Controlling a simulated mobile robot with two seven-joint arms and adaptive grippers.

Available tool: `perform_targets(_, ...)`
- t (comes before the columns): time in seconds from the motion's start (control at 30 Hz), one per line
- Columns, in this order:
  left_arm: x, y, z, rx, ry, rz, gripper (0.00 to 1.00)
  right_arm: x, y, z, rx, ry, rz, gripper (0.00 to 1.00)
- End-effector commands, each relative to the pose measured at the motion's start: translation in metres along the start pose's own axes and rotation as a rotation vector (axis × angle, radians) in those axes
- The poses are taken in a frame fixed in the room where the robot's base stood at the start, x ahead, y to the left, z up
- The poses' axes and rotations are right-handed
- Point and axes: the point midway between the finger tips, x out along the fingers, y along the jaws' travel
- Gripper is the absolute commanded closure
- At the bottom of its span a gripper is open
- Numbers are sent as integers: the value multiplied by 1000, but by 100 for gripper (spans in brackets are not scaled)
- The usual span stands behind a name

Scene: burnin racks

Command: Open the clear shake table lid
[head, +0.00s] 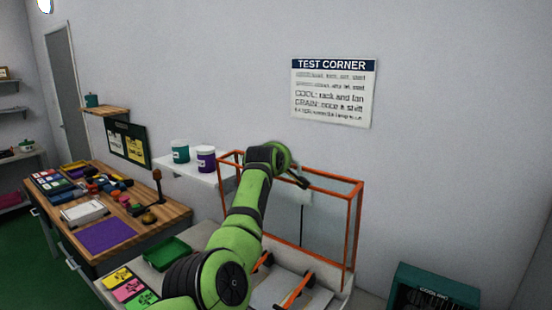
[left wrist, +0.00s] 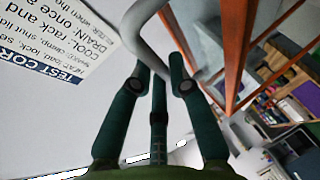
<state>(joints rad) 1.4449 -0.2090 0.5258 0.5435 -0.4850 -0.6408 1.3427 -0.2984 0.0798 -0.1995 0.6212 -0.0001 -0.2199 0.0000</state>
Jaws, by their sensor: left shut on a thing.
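The clear lid with its orange frame (head: 335,187) stands raised, close to upright, at the back of the pale shake table (head: 347,291). The frame also shows in the left wrist view (left wrist: 237,50). My left gripper (head: 303,182) is at the lid's top part, with my green arm crossing in front of the lid and table. In the left wrist view my gripper (left wrist: 160,78) is shut on the pale curved handle (left wrist: 150,35) beside the orange frame. My arm hides part of the table and the lid's left side. My right gripper is in neither view.
A wooden bench (head: 160,220) with boxes and tools stands at the left. A green tray (head: 167,253) and colored cards (head: 128,289) lie left of my arm. Tubs (head: 205,158) stand on a wall shelf. A teal cooling unit (head: 432,290) is at the right.

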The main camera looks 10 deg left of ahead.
Motion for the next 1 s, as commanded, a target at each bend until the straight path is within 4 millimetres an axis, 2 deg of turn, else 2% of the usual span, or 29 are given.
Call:
perform_targets(0.5,-1,3,0,4,4,-14,100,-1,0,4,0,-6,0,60)
perform_targets(0.53,-1,3,0,4,4,-14,77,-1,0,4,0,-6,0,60)
perform_targets(0.6,-1,3,1,4,3,-14,57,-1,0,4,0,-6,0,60)
perform_targets(1.0,0,0,3,7,0,-20,57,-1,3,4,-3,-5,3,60)
